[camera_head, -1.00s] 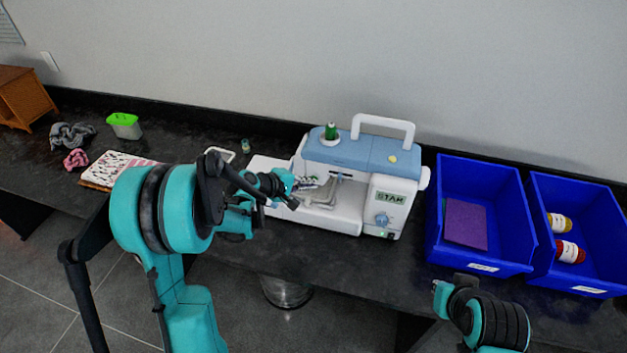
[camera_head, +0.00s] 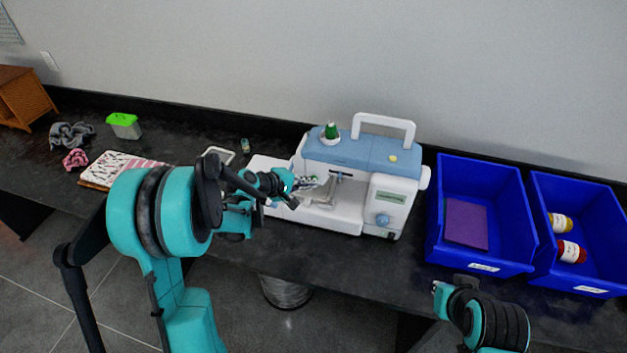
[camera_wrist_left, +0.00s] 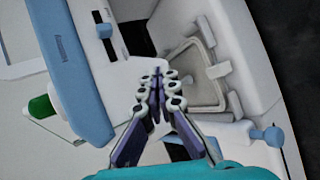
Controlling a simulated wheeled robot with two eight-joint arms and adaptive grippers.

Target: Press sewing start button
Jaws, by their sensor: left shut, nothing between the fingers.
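The white and light-blue sewing machine (camera_head: 365,151) stands upright on the dark counter. A small display (camera_head: 391,197) and a blue dial (camera_head: 383,220) are on its right front, and a pale yellow round spot (camera_head: 393,158) is on top. I cannot tell which part is the start button. My left gripper (camera_head: 306,186) is by the needle area, left of the display. In the left wrist view its fingers (camera_wrist_left: 158,84) are together and empty, close to the white housing; contact cannot be judged. My right gripper (camera_head: 439,288) is low in front of the bins, its fingers unclear.
Two blue bins (camera_head: 481,168) (camera_head: 578,183) stand right of the machine, holding purple cloth (camera_head: 466,224) and thread spools (camera_head: 568,251). A green spool (camera_head: 331,132) tops the machine. Folded fabric (camera_head: 120,165) and a green-lidded box (camera_head: 124,126) lie left.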

